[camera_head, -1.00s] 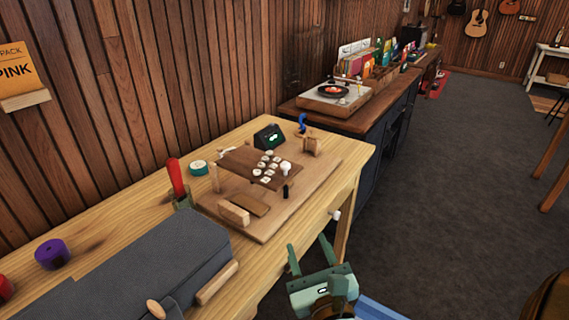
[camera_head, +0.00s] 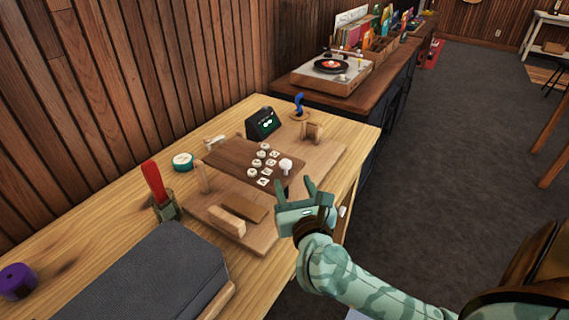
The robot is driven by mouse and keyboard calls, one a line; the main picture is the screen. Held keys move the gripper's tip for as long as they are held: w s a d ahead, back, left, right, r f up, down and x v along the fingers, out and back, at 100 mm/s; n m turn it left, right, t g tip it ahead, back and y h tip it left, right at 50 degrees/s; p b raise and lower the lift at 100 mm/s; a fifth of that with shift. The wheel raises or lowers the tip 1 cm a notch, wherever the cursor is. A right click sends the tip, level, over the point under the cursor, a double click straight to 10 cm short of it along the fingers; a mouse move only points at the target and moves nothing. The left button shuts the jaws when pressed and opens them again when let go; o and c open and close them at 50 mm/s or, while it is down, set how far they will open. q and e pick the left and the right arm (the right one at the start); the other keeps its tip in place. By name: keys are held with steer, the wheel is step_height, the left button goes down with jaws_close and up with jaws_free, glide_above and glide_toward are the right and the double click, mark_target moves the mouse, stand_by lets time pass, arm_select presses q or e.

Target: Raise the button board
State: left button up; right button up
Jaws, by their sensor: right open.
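The button board (camera_head: 236,157) is a dark brown panel with several white buttons and a white knob (camera_head: 286,165) at its right end. It sits above a light wooden base (camera_head: 262,236), with a small wooden post under its left side. My right gripper (camera_head: 308,187) is open and empty, with its fingers pointing up, just in front of the board's right end near the knob. It hides part of the base's front right; I cannot tell whether it touches anything. My left gripper is not in view.
A wooden block (camera_head: 227,221) lies on the base. A turntable (camera_head: 332,72) stands behind.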

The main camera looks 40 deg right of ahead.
mark_target(287, 168)
steer(key=b+x, duration=0.1)
steer(key=x, duration=0.7)
steer(key=shift+w+d, duration=0.1)
steer(key=shift+w, duration=0.05)
